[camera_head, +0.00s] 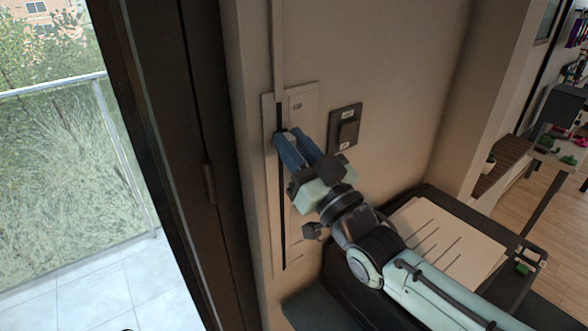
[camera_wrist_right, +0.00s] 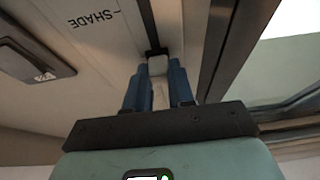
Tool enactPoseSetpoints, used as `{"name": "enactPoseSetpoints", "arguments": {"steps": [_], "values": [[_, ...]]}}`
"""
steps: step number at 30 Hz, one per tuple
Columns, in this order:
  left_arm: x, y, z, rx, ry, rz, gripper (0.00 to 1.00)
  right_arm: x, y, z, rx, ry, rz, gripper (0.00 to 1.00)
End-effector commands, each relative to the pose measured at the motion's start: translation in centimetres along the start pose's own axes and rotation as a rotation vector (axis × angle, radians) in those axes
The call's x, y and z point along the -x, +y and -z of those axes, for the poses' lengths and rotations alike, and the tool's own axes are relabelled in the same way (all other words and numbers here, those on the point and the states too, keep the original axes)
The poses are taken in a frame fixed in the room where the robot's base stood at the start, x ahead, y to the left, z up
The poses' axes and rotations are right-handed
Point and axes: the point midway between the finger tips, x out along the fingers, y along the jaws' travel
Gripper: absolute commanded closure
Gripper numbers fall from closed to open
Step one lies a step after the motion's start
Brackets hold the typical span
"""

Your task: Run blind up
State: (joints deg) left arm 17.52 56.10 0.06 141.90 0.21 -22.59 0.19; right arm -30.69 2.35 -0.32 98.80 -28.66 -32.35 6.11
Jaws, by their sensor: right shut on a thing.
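A pale wall panel (camera_head: 297,225) carries a long dark vertical slot (camera_head: 283,220). In the right wrist view the panel (camera_wrist_right: 75,30) bears the word SHADE, and the dark slot (camera_wrist_right: 151,22) runs up to the fingers. My right gripper (camera_head: 288,137), with blue fingers, is at the upper part of the slot. It is shut on a small pale slider knob (camera_wrist_right: 157,66), which shows between the fingertips in the right wrist view; the fingers mostly hide it in the head view. My left gripper is not in view. No blind cloth shows.
A dark rocker switch (camera_head: 346,128) is on the wall just right of the panel. A dark door frame (camera_head: 165,150) and glass stand at left, with a railing outside. A black stand with a pale slotted board (camera_head: 445,240) is below right, close to my right arm.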

Motion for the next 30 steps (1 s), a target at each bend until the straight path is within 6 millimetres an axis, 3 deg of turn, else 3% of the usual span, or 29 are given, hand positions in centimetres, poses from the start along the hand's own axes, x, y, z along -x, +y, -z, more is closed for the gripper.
{"name": "enactPoseSetpoints", "arguments": {"steps": [1, 6, 17, 18, 20, 30], "values": [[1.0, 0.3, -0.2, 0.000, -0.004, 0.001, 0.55, -0.8, 0.0, 2.2, 0.003, 0.013, 0.000, 1.00], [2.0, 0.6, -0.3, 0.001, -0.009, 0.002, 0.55, -1.7, 0.0, 4.5, 0.001, 0.010, 0.000, 1.00], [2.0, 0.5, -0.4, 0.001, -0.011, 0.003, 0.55, -1.8, 0.0, 5.0, -0.001, 0.016, 0.001, 1.00], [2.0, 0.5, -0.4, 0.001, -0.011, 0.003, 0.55, -1.8, -0.1, 5.0, -0.001, 0.016, 0.001, 0.71], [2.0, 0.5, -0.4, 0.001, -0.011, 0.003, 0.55, -1.8, -0.1, 5.1, -0.001, 0.017, 0.001, 0.51], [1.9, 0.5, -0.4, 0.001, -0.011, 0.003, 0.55, -1.7, 0.0, 4.5, 0.000, 0.005, 0.000, 0.51]]}}
